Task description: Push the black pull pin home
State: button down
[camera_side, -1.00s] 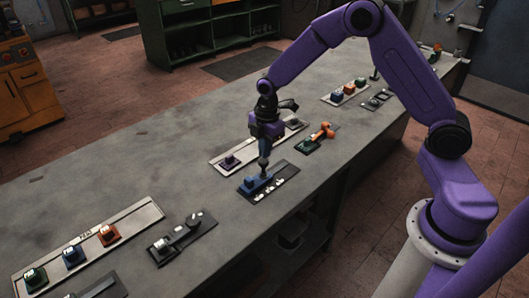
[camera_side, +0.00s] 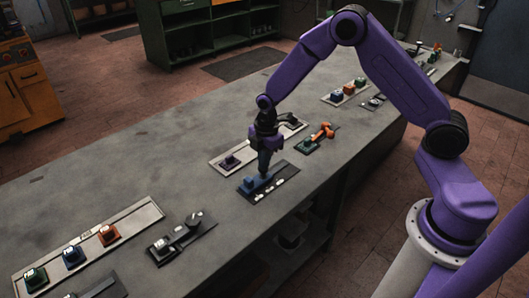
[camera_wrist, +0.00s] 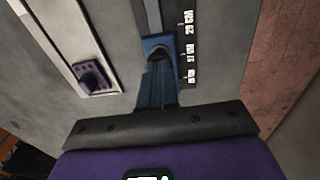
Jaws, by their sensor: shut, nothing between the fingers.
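My gripper (camera_side: 265,171) is shut and empty, with its fingers pointing down at a blue block (camera_side: 251,184) on a dark plate (camera_side: 279,180). In the wrist view the shut fingertips (camera_wrist: 158,56) overlap the blue block (camera_wrist: 155,41); I cannot tell whether they touch it. No black pin stands out there, and the fingers cover part of the block. A black fixture (camera_side: 160,246) with a raised black part sits on another dark plate nearer the front left. I cannot tell for sure whether that is the black pull pin.
A pale plate with a purple block (camera_side: 229,161) lies just behind, also in the wrist view (camera_wrist: 91,77). An orange-handled fixture (camera_side: 322,133) is close by at the right. A pale panel (camera_side: 140,216) with green, blue and orange blocks lies at the front left. The bench between is clear.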

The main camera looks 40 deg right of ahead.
jog(key=shift+s+f, duration=0.1)
jog(key=shift+f, duration=0.15)
notch_tip(320, 180, up, 14)
jog(key=shift+s+d+r, duration=0.15)
jog(key=shift+d+r, duration=0.05)
jog(key=shift+d, duration=0.05)
dwell(0.3)
dwell(0.5)
jog(key=s+a+r+m, duration=0.1)
jog(key=s+a+r, duration=0.3)
jog(key=s, duration=0.5)
jog(key=s+d+m, duration=0.2)
jog(key=s+m, duration=0.2)
jog(key=s, duration=1.9)
jog(key=shift+d+r, duration=0.15)
jog(key=shift+d, duration=0.1)
